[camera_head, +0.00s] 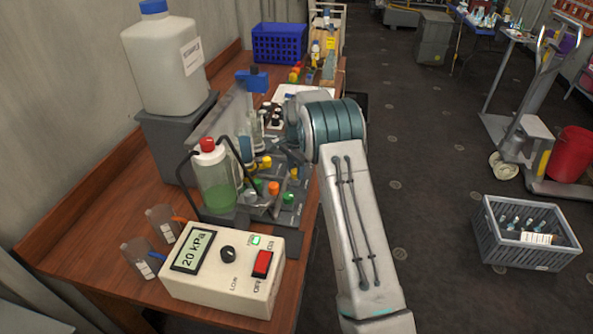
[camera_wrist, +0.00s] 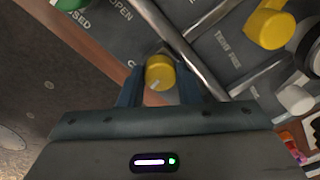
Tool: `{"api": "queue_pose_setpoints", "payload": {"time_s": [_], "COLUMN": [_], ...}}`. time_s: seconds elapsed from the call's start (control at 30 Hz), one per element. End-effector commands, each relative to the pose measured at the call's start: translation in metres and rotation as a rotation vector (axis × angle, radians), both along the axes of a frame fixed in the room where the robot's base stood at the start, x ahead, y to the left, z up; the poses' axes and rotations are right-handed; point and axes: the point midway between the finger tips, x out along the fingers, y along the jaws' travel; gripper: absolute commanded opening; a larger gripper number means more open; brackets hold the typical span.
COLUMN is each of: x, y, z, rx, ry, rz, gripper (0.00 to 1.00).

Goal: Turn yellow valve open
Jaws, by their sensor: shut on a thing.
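In the wrist view a yellow valve knob (camera_wrist: 160,73) with a pale line on its face sits between the two blue fingers of my gripper (camera_wrist: 160,86). The fingers are shut on the knob. A second yellow knob (camera_wrist: 268,24) stands to the upper right, apart from the gripper. The words OPEN and CLOSED are printed on the dark panel at upper left, near a green knob (camera_wrist: 70,4). In the head view my arm reaches over the dark valve panel (camera_head: 252,214), and the fingers are hidden or too small to tell. Yellow, orange and green knobs show on the panel.
A pump box (camera_head: 222,272) reading 20 kPa stands at the bench's front. A bottle of green liquid (camera_head: 215,178) is left of the panel. A large white jug (camera_head: 165,65) stands behind on a grey block. Metal rods cross the panel close to the fingers.

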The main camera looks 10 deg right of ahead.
Motion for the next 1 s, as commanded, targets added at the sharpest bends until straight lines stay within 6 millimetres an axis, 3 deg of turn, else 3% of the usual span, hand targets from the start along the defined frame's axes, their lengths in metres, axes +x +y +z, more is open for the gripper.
{"api": "queue_pose_setpoints", "payload": {"time_s": [1.0], "x": [-0.0004], "y": [-0.0009], "z": [-0.0006], "rx": [0.000], "ry": [0.002], "rz": [0.939], "gripper": [0.08]}}
